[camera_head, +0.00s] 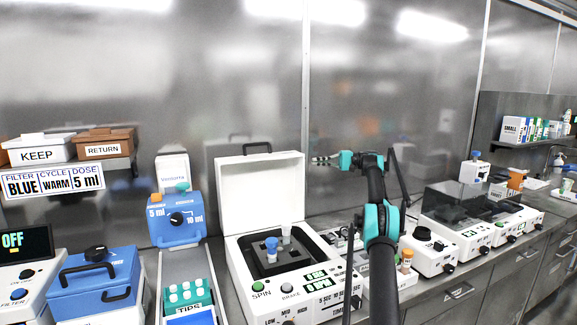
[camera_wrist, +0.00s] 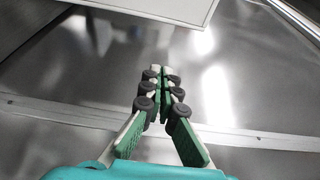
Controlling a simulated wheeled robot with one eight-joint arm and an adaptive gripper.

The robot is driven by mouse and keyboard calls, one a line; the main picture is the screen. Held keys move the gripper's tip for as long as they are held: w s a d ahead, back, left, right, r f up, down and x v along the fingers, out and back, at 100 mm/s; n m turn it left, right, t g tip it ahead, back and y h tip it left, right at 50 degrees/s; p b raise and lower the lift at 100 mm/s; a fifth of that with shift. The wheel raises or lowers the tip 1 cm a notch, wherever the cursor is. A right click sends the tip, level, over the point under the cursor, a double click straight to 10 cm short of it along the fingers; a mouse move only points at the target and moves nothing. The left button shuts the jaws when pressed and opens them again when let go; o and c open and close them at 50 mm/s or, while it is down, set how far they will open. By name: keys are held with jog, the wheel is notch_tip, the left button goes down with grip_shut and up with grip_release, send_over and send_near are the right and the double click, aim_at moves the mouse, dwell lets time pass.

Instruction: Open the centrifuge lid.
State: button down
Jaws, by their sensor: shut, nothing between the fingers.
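The white centrifuge (camera_head: 245,278) stands on the bench in the middle of the head view, with SPIN and BRAKE buttons on its front. Its white lid (camera_head: 262,190) stands upright at the back, open, with a dark handle (camera_head: 257,148) on its top edge. A blue-capped tube (camera_head: 271,249) and a pale-capped tube (camera_head: 286,233) stand in the dark well inside. My gripper (camera_head: 316,160) is shut and empty, just right of the lid's upper right corner and apart from it. In the wrist view my gripper (camera_wrist: 160,74) points past a white panel's edge (camera_wrist: 165,8), apparently the lid.
A blue device (camera_head: 176,219) and a tips rack (camera_head: 183,294) stand left of the centrifuge. A white device with an orange-capped tube (camera_head: 407,256) is right of my arm. A metal wall (camera_head: 350,70) lies behind. The air above the centrifuge well is clear.

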aim_at(298, 164)
jog(key=shift+s+a, duration=0.6)
jog(key=shift+a, duration=0.9)
jog(key=shift+s+a, duration=0.6)
jog(key=shift+a, duration=0.95)
jog(key=shift+s+a, duration=0.6)
jog(key=shift+a, duration=0.9)
